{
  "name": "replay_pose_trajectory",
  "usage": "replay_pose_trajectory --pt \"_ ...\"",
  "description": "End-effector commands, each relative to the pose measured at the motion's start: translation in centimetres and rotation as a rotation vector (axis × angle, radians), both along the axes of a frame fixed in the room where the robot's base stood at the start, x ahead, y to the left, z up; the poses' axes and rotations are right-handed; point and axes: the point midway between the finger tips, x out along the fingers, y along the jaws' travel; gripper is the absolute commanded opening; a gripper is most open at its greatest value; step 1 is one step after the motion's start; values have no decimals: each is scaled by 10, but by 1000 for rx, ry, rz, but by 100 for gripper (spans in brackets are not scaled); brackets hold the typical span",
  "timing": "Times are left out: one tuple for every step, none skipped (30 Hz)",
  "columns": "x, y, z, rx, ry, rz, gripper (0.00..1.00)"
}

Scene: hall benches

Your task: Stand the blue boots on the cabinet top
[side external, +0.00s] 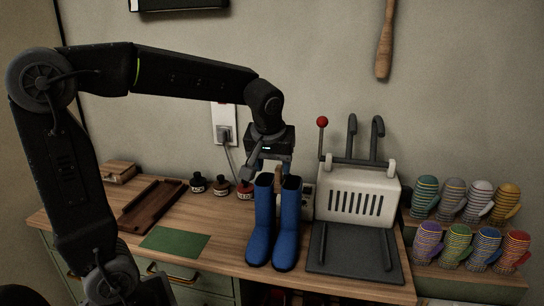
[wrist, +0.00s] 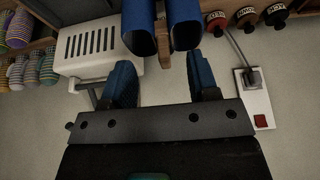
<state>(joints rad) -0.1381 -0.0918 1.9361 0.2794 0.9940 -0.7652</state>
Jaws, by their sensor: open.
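The pair of blue boots (side external: 260,228) stands upright on the wooden cabinet top (side external: 190,255), toes toward the front edge, soles appearing to rest on it. In the wrist view the boot tops (wrist: 139,25) show at the upper edge, with a tan wooden piece between them. My gripper (side external: 266,172) is just behind and above the boot tops. In the wrist view its two blue-padded fingers (wrist: 163,78) are spread apart with nothing between them, and the boots lie beyond the tips. The near boots hide part of the fingers in the side view.
A white machine with a red-knobbed lever (side external: 358,195) and dark tray (side external: 352,252) stands close right of the boots. Several small bottles (side external: 221,186) are behind left. A green mat (side external: 174,242) and brown wooden tray (side external: 152,205) lie left. Striped gloves (side external: 455,200) fill a rack at right.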

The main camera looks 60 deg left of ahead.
Motion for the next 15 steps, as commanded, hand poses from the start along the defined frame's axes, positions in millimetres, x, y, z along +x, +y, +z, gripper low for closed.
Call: replay_pose_trajectory --pt "-2 -2 8 1 -3 -2 55" --pt "-3 -3 11 0 -2 -2 55" --pt "-4 -5 15 1 -3 -2 55" --pt "-5 -5 17 0 -1 -1 55" --pt "-5 -6 19 1 -1 -2 55" --pt "-7 -7 21 0 -1 -4 55" --pt "-9 -8 22 0 -1 -12 55" --pt "-12 -10 23 0 -2 -25 55" --pt "-18 -14 25 -2 -4 -50 55" --pt "-24 -18 25 -4 -5 -78 55" --pt "-32 -23 25 -4 -6 -115 55" --pt "-44 -30 24 -6 -10 -173 55" --pt "-53 -36 23 -5 -14 -221 55" --pt "-64 -42 22 -6 -18 -273 55" --pt "-78 -50 19 -4 -26 -342 55"
